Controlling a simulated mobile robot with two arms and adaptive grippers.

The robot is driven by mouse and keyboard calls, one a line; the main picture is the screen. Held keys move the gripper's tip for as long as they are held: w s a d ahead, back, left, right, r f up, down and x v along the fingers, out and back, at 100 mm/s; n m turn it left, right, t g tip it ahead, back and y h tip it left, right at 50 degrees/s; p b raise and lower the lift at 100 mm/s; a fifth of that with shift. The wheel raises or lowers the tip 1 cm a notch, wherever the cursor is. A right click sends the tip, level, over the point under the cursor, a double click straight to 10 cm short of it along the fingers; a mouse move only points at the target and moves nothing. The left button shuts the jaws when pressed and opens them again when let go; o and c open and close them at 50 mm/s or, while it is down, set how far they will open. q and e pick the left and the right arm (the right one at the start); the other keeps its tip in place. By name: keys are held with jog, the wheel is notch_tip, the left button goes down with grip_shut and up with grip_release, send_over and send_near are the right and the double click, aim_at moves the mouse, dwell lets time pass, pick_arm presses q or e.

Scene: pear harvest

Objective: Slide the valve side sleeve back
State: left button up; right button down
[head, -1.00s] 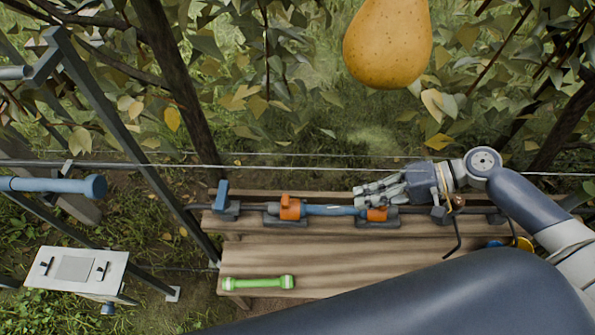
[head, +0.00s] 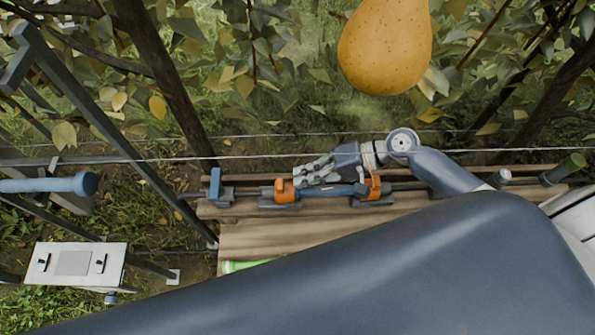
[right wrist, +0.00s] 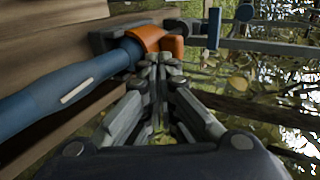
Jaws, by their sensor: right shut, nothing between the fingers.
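A blue tube (head: 328,190) lies along the wooden bench between two orange sleeves. The left orange sleeve (head: 284,191) is on the side of the blue valve handle (head: 215,182); the right orange sleeve (head: 375,188) is at the other end. My right gripper (head: 299,177) is shut and empty, its fingertips beside the left sleeve, above the tube. In the right wrist view the closed fingertips (right wrist: 159,66) are just short of the left sleeve (right wrist: 153,38), with the blue tube (right wrist: 70,85) to their left. I cannot tell whether they touch. My left gripper is not in view.
The bench (head: 250,240) has bare boards in front of the tube. A green object (head: 245,266) is partly hidden by my arm. A large pear (head: 385,45) hangs above. A wire (head: 270,157) runs behind the bench. A white panel (head: 75,263) stands left.

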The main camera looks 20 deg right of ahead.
aim_at(276, 178)
jog(key=shift+w+a, duration=0.2)
jog(key=shift+a, duration=0.55)
jog(key=shift+w+a, duration=0.1)
jog(key=shift+a, duration=0.15)
jog(key=a, duration=0.2)
jog(key=w+a+p, duration=0.1)
jog(key=a, duration=0.1)
jog(key=shift+w, duration=0.1)
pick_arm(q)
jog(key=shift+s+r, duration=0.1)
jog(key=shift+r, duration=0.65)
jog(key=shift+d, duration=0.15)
